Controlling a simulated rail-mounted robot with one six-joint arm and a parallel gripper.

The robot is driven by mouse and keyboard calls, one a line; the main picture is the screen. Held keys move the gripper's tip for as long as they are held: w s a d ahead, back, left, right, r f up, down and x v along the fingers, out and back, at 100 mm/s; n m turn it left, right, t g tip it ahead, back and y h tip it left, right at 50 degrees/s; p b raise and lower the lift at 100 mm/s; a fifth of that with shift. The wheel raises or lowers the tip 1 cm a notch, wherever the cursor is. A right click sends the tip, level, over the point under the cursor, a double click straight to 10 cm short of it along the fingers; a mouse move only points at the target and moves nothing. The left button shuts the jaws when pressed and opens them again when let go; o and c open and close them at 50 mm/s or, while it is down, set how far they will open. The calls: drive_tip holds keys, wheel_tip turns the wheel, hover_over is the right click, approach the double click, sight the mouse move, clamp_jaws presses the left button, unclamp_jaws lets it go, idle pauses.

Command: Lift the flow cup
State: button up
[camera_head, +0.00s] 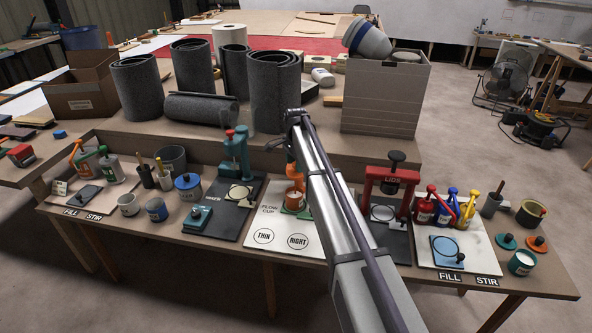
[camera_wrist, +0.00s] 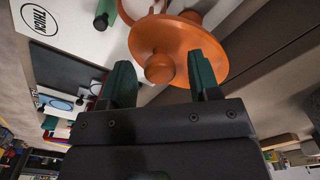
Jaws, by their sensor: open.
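The flow cup board (camera_head: 265,238) is white, with a "FLOW CUP" label and circles marked THIN and RIGHT. An orange cup (camera_head: 295,198) stands at its back right, partly hidden by my arm. In the wrist view, a broad orange disc with a round knob (camera_wrist: 160,68) fills the upper middle, and more orange shows behind it. It looks like part of the flow cup station. My gripper (camera_wrist: 163,80) is open, its two green fingers on either side of the knob. I cannot tell whether they touch. In the head view, my arm hides the fingers.
A teal press (camera_head: 237,155) stands left of the board and a red press (camera_head: 390,183) right of it. Grey rolls (camera_head: 272,92) and a grey box (camera_head: 385,98) stand on the raised shelf behind. Cans and bottles crowd both bench ends.

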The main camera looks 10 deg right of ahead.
drive_tip(key=shift+r, duration=0.1)
drive_tip(key=shift+c, duration=0.4)
clamp_jaws()
wheel_tip(320, 180, up, 11)
drive_tip(key=p, duration=1.1)
drive_tip(key=shift+p, duration=0.3)
drive_tip(key=shift+o, duration=0.4)
unclamp_jaws()
drive_tip(key=shift+r, duration=0.1)
drive_tip(key=shift+r, duration=0.1)
wheel_tip(320, 180, up, 11)
drive_tip(key=p, duration=1)
drive_tip(key=shift+p, duration=0.3)
